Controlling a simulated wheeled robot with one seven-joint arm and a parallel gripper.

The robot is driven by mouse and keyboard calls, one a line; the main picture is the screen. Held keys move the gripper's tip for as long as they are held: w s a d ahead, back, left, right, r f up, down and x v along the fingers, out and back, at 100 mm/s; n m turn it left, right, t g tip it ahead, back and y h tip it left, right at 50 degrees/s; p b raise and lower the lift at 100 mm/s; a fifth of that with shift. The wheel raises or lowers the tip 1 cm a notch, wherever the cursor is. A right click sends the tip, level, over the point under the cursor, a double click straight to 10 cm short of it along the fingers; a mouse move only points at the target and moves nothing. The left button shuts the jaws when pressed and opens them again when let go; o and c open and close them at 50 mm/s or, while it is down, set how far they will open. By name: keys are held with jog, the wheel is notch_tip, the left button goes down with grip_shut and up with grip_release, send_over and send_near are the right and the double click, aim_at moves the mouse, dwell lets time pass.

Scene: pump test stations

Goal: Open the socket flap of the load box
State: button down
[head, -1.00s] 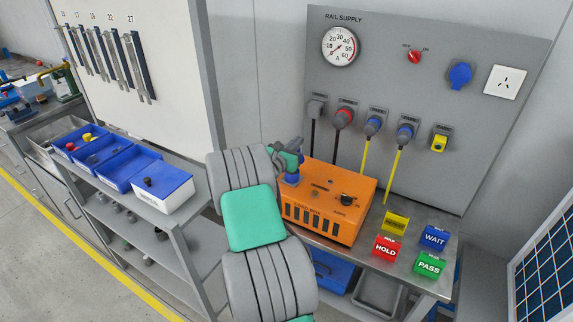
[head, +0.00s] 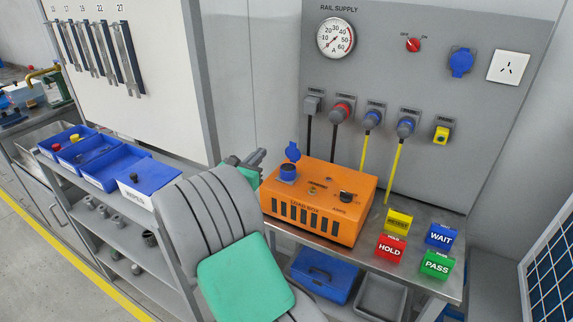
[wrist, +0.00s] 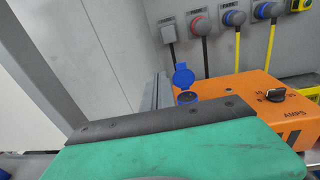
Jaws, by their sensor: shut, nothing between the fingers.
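The orange load box (head: 318,205) stands on the metal bench, with a row of dark slots on its front and a black knob on its top. Its blue socket (head: 288,173) is on the top left, and the blue flap (head: 293,152) stands raised behind it, with the dark socket mouth showing. In the wrist view the raised flap (wrist: 183,76) is above the socket (wrist: 188,98). My gripper (head: 257,158) is shut and empty, to the left of the flap and apart from it. My arm hides part of the bench's left end.
On the grey panel behind are a gauge (head: 336,38), several plugs with cables, and a red switch (head: 413,45). HOLD (head: 390,247), WAIT (head: 440,236), PASS (head: 436,264) and yellow signs stand right of the box. Blue bins (head: 115,165) fill the left shelf.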

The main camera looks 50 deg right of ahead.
notch_tip(320, 180, down, 5)
jog(key=a+m+b, duration=0.2)
jog(key=b, duration=0.1)
jog(key=m+g+h+p, duration=0.15)
jog(key=m+p, duration=0.25)
jog(key=m, duration=3.1)
send_near(293, 145)
jog(key=d, duration=0.4)
jog(key=w+d, duration=0.1)
jog(key=d, duration=0.1)
jog(key=shift+d+r, duration=0.4)
